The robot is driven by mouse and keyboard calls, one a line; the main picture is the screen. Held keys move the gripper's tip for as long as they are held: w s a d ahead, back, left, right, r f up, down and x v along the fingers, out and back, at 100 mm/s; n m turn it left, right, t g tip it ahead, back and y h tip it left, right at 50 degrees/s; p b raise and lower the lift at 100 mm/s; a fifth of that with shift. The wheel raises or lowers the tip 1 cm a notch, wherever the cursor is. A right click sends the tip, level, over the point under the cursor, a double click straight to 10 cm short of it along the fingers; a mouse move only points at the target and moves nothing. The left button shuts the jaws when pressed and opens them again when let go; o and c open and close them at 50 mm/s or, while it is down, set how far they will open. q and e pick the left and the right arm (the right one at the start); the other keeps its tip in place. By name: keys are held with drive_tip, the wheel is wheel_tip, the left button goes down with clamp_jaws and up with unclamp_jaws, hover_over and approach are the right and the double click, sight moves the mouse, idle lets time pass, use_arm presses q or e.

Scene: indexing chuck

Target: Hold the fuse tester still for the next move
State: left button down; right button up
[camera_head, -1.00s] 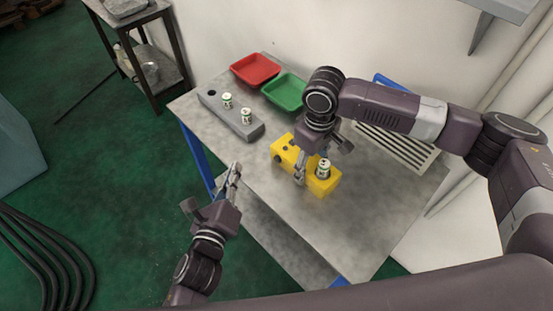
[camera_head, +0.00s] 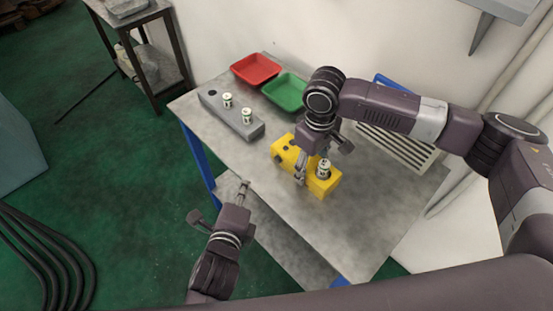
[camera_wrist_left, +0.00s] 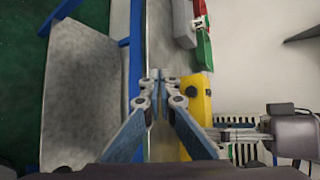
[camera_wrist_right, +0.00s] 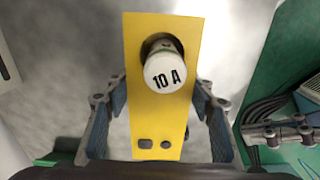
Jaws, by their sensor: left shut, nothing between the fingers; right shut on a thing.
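The yellow fuse tester (camera_head: 327,187) lies on the table. A white fuse (camera_head: 324,169) stands in its socket; its cap reads "10 A" in the right wrist view (camera_wrist_right: 165,73). My right gripper (camera_head: 311,166) is shut on the tester, with a finger along each side in the right wrist view (camera_wrist_right: 153,97). My left gripper (camera_head: 243,187) is shut and empty, near the table's front left edge and apart from the tester. In the left wrist view its closed tips (camera_wrist_left: 157,80) show left of the tester's yellow body (camera_wrist_left: 202,105).
A grey block (camera_head: 240,127) holds two fuses (camera_head: 227,100) and (camera_head: 247,116), and has one empty hole. A red tray (camera_head: 255,70) and a green tray (camera_head: 284,91) sit behind it. The table front (camera_head: 310,228) is clear. A slatted vent is at the back right.

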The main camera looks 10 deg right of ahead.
use_arm(q)
approach(274, 155)
drive_tip(key=shift+w+a+f, duration=0.2)
drive_tip(key=shift+w+f, duration=1.4)
drive_tip(key=shift+w, duration=0.2)
drive_tip(key=shift+w+d, duration=0.2)
drive_tip(key=shift+d, duration=0.15)
drive_tip(key=shift+w+d, duration=0.15)
idle(0.5)
drive_tip(key=shift+w+d+r, duration=0.25)
drive_tip(key=shift+w+d, duration=0.15)
drive_tip(key=shift+w, duration=0.05)
idle(0.7)
drive_tip(key=shift+s+a, duration=0.75)
